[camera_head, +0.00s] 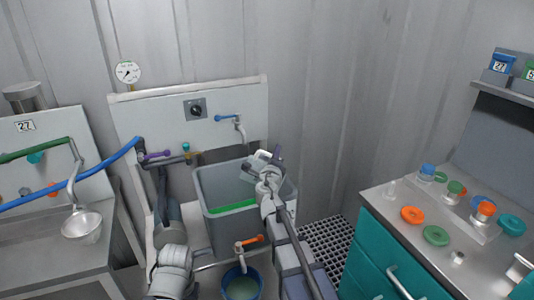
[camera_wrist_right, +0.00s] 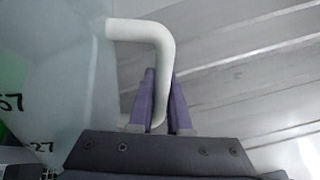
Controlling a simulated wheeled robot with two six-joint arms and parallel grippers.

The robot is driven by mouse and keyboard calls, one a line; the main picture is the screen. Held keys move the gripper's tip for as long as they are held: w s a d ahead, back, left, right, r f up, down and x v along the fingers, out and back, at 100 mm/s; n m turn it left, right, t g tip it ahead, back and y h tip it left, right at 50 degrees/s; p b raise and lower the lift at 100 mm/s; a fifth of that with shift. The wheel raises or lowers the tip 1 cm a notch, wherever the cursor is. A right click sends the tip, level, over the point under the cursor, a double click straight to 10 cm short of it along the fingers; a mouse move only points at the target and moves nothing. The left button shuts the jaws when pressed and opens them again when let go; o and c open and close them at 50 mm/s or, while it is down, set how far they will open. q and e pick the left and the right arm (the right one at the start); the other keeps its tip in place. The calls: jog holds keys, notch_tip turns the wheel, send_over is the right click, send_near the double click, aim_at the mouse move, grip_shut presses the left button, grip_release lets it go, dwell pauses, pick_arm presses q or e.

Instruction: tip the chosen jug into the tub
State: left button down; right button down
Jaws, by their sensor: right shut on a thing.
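My right gripper (camera_wrist_right: 160,100) is shut on the white bent handle (camera_wrist_right: 148,33) of a pale translucent jug (camera_wrist_right: 65,70). The jug wall fills the left of the wrist view and bears dark marks, one reading 27. In the head view my right gripper (camera_head: 272,160) is over the grey tub (camera_head: 212,222), and little of the jug can be told there. The tub holds a green band (camera_head: 233,207), perhaps liquid. My left arm rises at the lower left; its jaws cannot be made out.
A blue-handled tap (camera_head: 228,118) is on the panel behind the tub. A blue bucket (camera_head: 241,284) stands below an orange-handled valve (camera_head: 250,241). A sink bench (camera_head: 45,235) with a blue hose (camera_head: 95,172) is at left. A teal-drawered counter (camera_head: 400,235) with coloured lids is at right.

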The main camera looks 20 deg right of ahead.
jog(key=d+m, duration=0.1)
jog(key=s+d+m, duration=0.1)
jog(key=shift+s+d+r+m, duration=0.15)
jog(key=shift+s+d+m, duration=0.05)
jog(key=shift+d+m, duration=0.1)
jog(key=shift+f+m+b, duration=0.45)
jog(key=shift+f+m, duration=0.1)
jog(key=shift+m, duration=0.15)
jog(key=f+m+b, duration=0.1)
jog(key=m, duration=0.1)
jog(key=f+m+b, duration=0.1)
jog(key=m, duration=0.1)
jog(key=shift+w+a, duration=0.15)
jog(key=shift+a, duration=0.05)
jog(key=f+m, duration=0.1)
jog(key=m, duration=0.1)
jog(key=m+b, duration=0.1)
jog(key=shift+a+f+m+b, duration=0.15)
jog(key=shift+f+m+b, duration=0.15)
jog(key=shift+f+m, duration=0.1)
jog(key=shift+w+a+m, duration=0.1)
jog(key=shift+m, duration=0.7)
